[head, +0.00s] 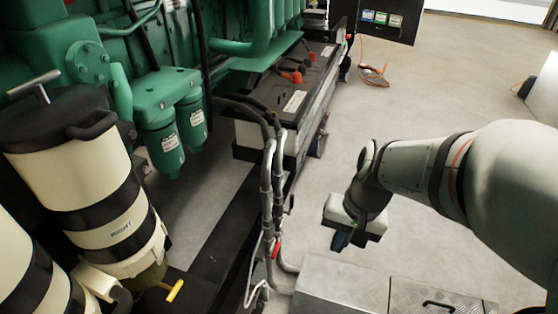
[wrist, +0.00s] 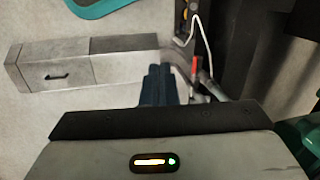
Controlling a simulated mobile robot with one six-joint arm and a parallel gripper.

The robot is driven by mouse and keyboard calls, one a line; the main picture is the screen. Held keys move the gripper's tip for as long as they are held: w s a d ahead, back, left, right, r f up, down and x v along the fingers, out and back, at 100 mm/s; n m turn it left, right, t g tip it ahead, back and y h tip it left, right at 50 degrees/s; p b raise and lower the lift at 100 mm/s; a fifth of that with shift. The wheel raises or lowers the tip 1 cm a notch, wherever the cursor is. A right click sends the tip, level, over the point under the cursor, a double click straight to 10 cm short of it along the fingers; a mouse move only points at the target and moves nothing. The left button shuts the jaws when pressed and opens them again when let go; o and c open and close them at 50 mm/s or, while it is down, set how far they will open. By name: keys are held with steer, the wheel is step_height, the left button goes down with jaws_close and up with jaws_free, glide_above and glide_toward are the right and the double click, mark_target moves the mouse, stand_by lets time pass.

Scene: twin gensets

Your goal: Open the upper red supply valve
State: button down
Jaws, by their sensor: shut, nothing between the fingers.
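One red valve handle (head: 276,248) shows on the grey pipes (head: 267,190) in the lower middle of the head view. It also shows in the wrist view as a small upright red lever (wrist: 195,66). I see only one red handle on these pipes and cannot tell whether it is the upper one. My gripper (head: 340,243) hangs to the right of the pipes, apart from the handle. In the wrist view its dark blue fingers (wrist: 155,84) are together and empty, with the red lever beyond them and to the right.
A metal checker-plate box (head: 340,283) with a black handle lies below my gripper. Cream filter canisters (head: 100,190), a yellow handle (head: 175,290) and the green engine (head: 150,60) are on the left. A battery box (head: 290,95) stands behind the pipes. Floor to the right is open.

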steer(key=w+a+f+m+g+y+b, duration=0.1)
steer(key=w+a+f+m+y+b, duration=0.2)
steer(key=f, duration=0.5)
steer(key=w+a+f+m+y+b, duration=0.1)
steer(key=w+f+m+y+b, duration=0.2)
steer(key=f+m+b, duration=0.45)
steer(key=m+t+y+b, duration=0.3)
steer(key=m+t+b, duration=0.15)
steer(key=m, duration=0.45)
glide_toward(277, 246)
step_height(277, 246, down, 6)
steer(key=s+d, duration=0.3)
steer(key=b+x, duration=0.4)
steer(key=x, duration=0.6)
steer(key=shift+w+a+r+b, duration=0.1)
steer(key=shift+w+a+r, duration=0.05)
steer(key=shift+r, duration=0.6)
steer(key=shift+w+a+r+b, duration=0.15)
steer(key=shift+a+r, duration=0.05)
steer(key=shift+r, duration=0.5)
steer(key=shift+w+a+r+b, duration=0.1)
steer(key=shift+w+a+r, duration=0.05)
steer(key=shift+r, duration=0.6)
steer(key=shift+d, duration=0.1)
